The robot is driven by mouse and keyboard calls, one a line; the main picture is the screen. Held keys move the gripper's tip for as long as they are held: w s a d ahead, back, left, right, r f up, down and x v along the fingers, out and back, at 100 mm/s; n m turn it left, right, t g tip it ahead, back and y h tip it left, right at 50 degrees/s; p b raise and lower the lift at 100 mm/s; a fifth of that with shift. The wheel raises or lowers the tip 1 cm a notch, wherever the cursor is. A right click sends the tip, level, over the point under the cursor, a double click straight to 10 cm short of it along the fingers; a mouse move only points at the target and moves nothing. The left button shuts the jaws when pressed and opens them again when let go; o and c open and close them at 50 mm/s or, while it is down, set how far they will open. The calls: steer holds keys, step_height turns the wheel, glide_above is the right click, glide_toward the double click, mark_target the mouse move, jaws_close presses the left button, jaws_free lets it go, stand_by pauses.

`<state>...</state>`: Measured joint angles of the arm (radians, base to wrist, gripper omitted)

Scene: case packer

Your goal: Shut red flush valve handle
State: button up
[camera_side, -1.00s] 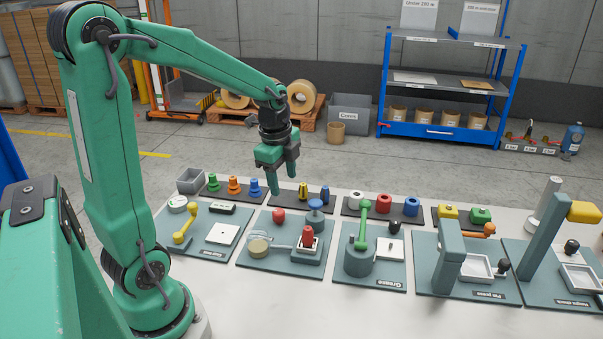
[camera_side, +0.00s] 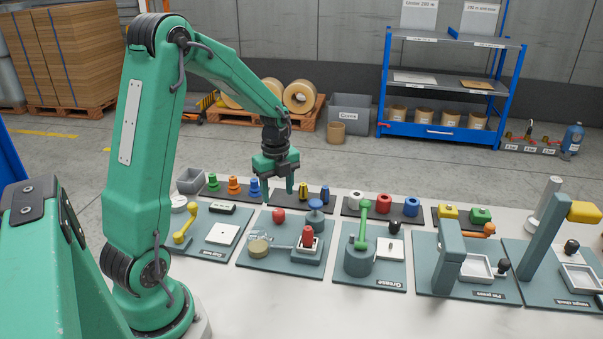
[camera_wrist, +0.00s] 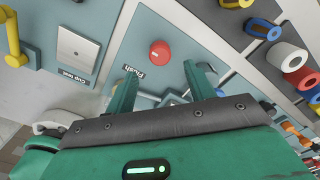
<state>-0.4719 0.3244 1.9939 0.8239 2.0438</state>
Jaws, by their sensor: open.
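A rounded red knob (camera_side: 278,215), which I take to be the flush valve handle, sits at the back of a teal station plate (camera_side: 262,257). In the wrist view the red knob (camera_wrist: 160,53) appears beside a "Flush" label, roughly between my fingertips in the picture. My gripper (camera_side: 278,193) points down above the back of this plate, with its fingers apart and empty. In the wrist view my gripper (camera_wrist: 159,66) also shows both fingers apart, not touching the knob. Whether the handle stands open or shut cannot be told.
A green lever (camera_side: 363,225) rises to the right, a yellow lever (camera_side: 186,225) to the left. Coloured cones stand behind.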

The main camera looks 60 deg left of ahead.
mark_target(279, 211)
steer(key=shift+f, duration=3.5)
steer(key=c, duration=1)
